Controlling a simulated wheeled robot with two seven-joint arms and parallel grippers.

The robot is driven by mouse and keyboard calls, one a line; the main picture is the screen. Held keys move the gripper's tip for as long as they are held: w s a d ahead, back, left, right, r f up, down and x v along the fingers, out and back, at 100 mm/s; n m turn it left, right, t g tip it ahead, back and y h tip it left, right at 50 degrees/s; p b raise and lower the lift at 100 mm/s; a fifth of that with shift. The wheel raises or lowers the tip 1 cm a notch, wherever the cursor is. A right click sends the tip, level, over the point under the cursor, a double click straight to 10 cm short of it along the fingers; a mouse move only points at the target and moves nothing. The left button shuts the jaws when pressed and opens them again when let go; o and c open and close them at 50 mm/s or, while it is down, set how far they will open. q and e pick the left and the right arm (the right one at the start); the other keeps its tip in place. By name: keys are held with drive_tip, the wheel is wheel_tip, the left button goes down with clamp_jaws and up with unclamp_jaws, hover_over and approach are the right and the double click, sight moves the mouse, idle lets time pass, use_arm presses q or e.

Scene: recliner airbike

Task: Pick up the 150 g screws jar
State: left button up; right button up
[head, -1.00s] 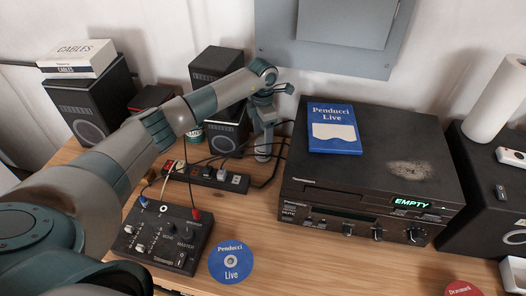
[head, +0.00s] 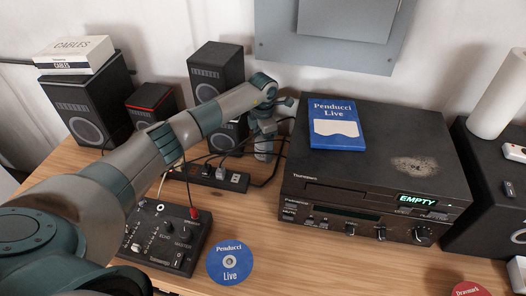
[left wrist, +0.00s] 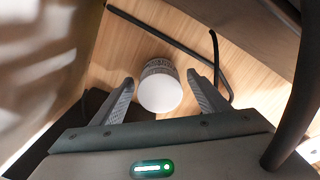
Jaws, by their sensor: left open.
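A small round jar with a pale lid (left wrist: 160,94) and a grey patterned side stands on the wooden table in the left wrist view. Its label cannot be read. My left gripper (left wrist: 161,80) is open, with one finger on each side of the jar in the picture and a gap to both. In the head view my left gripper (head: 262,128) points down behind the power strip, just left of the black player. A pale grey jar (head: 263,153) shows just below it, partly hidden. My right gripper is not in view.
The black player (head: 370,185) with a blue case (head: 335,125) on top stands close right of the gripper. A power strip (head: 215,177) with cables lies in front. A black speaker (head: 213,72) stands behind left. A mixer (head: 165,235) and blue disc (head: 230,262) lie nearer.

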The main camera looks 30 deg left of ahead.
sight(263, 140)
use_arm(q)
drive_tip(key=shift+f, duration=0.8)
drive_tip(key=shift+c, duration=0.3)
drive_tip(key=c, duration=1.3)
drive_tip(key=shift+r, duration=0.15)
wheel_tip(263, 140, up, 8)
drive_tip(key=p, duration=0.3)
drive_tip(key=shift+p, duration=0.4)
drive_tip(key=shift+r, duration=0.9)
